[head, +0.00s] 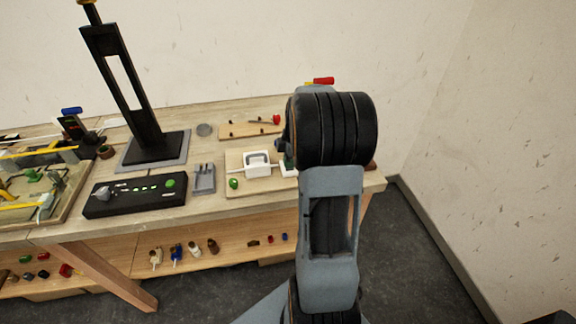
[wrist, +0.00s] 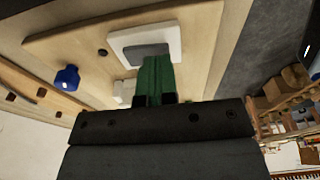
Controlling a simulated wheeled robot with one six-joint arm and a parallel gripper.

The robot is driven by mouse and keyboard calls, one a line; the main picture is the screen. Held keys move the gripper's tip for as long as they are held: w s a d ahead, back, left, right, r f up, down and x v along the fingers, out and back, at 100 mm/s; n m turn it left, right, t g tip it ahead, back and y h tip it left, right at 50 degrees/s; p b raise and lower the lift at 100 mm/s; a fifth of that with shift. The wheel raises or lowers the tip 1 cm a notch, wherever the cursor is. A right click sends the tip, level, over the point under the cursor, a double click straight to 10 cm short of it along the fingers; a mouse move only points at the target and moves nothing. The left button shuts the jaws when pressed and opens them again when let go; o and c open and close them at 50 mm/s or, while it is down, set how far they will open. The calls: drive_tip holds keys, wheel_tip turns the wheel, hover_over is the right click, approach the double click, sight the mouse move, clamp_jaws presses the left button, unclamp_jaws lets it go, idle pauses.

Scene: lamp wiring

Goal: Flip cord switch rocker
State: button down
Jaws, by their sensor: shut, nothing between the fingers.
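In the wrist view, my gripper (wrist: 157,66) shows as green fingers, shut with nothing between them. A small white block (wrist: 125,90) is just left of the fingers, partly hidden. In the head view, a white box with a grey top (head: 257,164) sits on a wooden board, and a white piece (head: 288,170) shows beside it at my arm's edge. My arm hides most of the gripper there. I cannot tell which white part is the cord switch rocker.
A black control box (head: 135,195) with a green button and a grey holder (head: 204,178) stand left of the board. A tall black lamp stand (head: 130,95) rises behind them. A blue knob (wrist: 67,78) shows in the wrist view. The bench ends right of my arm.

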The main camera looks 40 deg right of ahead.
drive_tip(key=shift+f, duration=0.25)
drive_tip(key=shift+r+p, duration=2.35)
drive_tip(key=shift+r, duration=1.2)
